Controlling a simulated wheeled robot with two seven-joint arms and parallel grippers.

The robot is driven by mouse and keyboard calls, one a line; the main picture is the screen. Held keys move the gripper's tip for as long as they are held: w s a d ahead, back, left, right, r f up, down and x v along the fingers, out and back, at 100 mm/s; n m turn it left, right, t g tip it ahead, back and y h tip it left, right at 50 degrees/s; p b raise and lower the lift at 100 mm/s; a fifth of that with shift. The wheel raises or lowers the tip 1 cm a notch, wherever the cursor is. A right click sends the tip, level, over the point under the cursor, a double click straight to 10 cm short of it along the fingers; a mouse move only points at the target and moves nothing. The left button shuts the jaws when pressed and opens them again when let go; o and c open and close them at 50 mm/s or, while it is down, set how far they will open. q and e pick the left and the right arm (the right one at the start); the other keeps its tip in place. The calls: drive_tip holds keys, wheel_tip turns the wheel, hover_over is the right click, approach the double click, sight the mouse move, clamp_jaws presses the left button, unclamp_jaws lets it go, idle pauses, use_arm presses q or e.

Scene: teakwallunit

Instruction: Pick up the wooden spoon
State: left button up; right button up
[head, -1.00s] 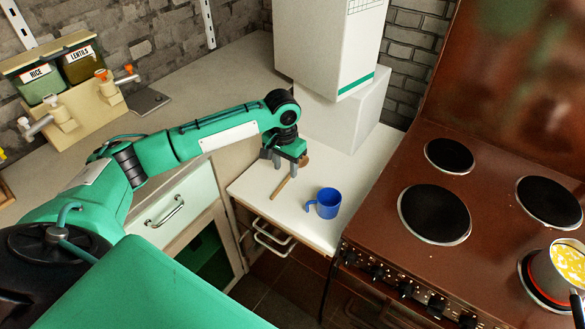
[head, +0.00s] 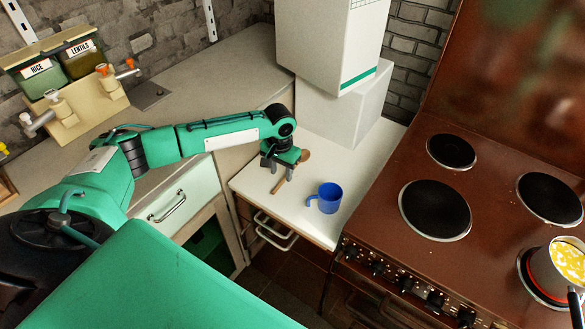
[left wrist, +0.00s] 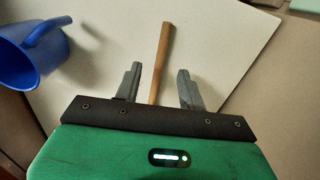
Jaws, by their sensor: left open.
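The wooden spoon (head: 281,182) lies on the white counter between the cabinets and the stove. Its bowl end (head: 304,156) shows just beyond my left gripper in the head view. My left gripper (head: 282,174) is open and points down over the spoon. In the left wrist view the spoon's handle (left wrist: 160,65) runs between the two spread fingers of the gripper (left wrist: 158,85), nearer the left finger. I see no contact with either finger. The spoon's lower part is hidden behind the gripper body in that view. My right gripper is not in view.
A blue mug (head: 328,198) stands on the counter close to the spoon, and also shows in the left wrist view (left wrist: 35,50). White boxes (head: 345,100) stand behind. The brown stove (head: 400,255) with a pot (head: 560,268) is at right. Free counter lies around the spoon.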

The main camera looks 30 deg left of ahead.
sight(282, 181)
use_arm(q)
wheel_tip(282, 181, down, 4)
drive_tip(key=shift+r, duration=0.25)
clamp_jaws()
drive_tip(key=shift+r, duration=0.15)
